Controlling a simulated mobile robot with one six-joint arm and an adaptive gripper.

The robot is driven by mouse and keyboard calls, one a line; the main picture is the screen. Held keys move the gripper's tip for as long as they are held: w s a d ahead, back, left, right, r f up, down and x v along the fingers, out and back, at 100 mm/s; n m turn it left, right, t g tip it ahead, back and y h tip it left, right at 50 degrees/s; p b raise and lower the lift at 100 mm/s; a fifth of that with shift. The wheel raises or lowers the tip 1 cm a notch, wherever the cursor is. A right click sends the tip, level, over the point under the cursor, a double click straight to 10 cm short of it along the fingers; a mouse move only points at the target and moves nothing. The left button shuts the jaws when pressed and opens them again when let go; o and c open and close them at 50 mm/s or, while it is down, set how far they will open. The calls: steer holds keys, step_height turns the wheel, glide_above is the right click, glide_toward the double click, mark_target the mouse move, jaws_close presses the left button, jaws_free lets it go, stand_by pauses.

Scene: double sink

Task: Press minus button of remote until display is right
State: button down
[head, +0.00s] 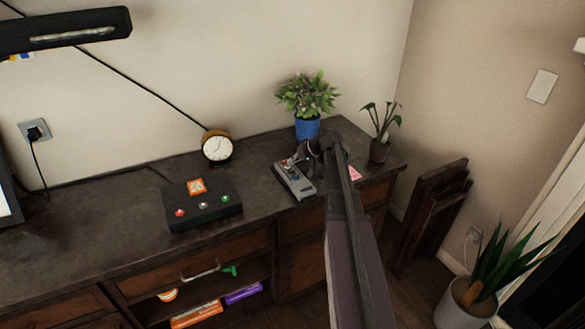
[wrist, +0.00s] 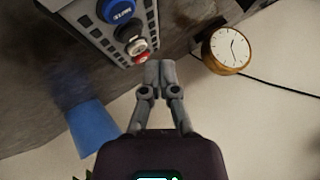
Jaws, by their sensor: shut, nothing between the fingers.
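The grey remote (head: 296,184) lies on the dark desk top, in front of the blue-potted plant. In the wrist view the remote (wrist: 92,28) shows at upper left, with a large blue button (wrist: 117,10), a pale button (wrist: 137,46) and a red button (wrist: 141,57) at its near end. I cannot make out a minus sign or a display on it. My gripper (wrist: 160,66) is shut and empty, its fingertips beside the red-button end. Whether they touch the remote is unclear. In the head view my gripper (head: 292,159) is by the remote's far end.
A black box (head: 182,208) with red, white and green buttons and an orange panel stands left of the remote. A clock (head: 217,146), a blue-potted plant (head: 307,126) and a small potted plant (head: 378,150) stand behind. A pink paper (head: 354,174) lies right.

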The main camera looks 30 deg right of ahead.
mark_target(292, 172)
steer(key=shift+r+p, duration=1.45)
steer(key=shift+r, duration=0.3)
steer(key=shift+s+a, duration=0.1)
steer(key=s+a+r+g+h+p, duration=0.1)
steer(key=s+a+g+h+p, duration=0.1)
steer(key=s+a, duration=0.9)
steer(key=s+a+r+n+g+h+p, duration=0.1)
steer(key=s+a+g+p, duration=0.4)
steer(key=s+a, duration=0.5)
steer(key=s+r+h+p, duration=0.1)
steer(key=s+h+p, duration=0.1)
steer(key=s, duration=0.2)
steer(key=shift+a+h, duration=0.3)
steer(key=shift+a, duration=0.1)
steer(key=shift+s, duration=0.1)
steer(key=shift+a, duration=0.4)
